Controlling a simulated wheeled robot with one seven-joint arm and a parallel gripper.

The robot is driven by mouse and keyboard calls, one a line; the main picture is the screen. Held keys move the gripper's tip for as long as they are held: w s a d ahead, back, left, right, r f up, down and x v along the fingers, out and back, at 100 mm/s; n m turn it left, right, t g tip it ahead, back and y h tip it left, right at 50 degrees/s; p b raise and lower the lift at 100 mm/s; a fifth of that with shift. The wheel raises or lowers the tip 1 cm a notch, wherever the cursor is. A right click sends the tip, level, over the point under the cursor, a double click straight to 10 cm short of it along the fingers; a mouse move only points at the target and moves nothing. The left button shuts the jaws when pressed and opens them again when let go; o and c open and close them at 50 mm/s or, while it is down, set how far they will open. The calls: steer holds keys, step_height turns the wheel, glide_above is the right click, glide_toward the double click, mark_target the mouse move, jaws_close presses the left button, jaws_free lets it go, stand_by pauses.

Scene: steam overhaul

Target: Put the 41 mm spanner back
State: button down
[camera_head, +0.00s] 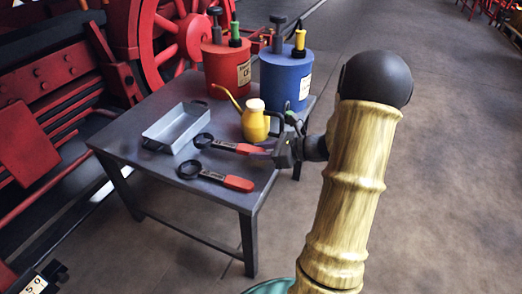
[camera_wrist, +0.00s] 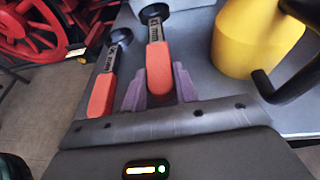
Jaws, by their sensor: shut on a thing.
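Two spanners with dark ring heads and red handles are at the table's front. My gripper (camera_head: 262,150) is shut on the red handle of the farther spanner (camera_head: 225,146). In the wrist view this spanner (camera_wrist: 158,62) points away from me between the purple fingers (camera_wrist: 159,88). I cannot tell whether it touches the table. The nearer spanner (camera_head: 216,177) lies on the table, and shows to the left in the wrist view (camera_wrist: 104,85). The size marks are too small to read, so I cannot tell which is 41 mm.
The grey table (camera_head: 150,180) also holds a metal tray (camera_head: 177,127), a yellow oil can (camera_head: 255,124) close to my gripper, a red drum (camera_head: 226,70) and a blue drum (camera_head: 284,80) with tools on top. A red-wheeled machine (camera_head: 172,40) stands behind. The right floor is clear.

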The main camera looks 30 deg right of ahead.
mark_target(262, 163)
steer(key=shift+f+b, duration=0.8)
steer(key=shift+f, duration=0.75)
steer(key=c, duration=1)
jaws_free()
steer(key=shift+d, duration=0.1)
steer(key=p+v, duration=0.8)
steer(key=v, duration=0.9)
steer(key=shift+s, duration=0.2)
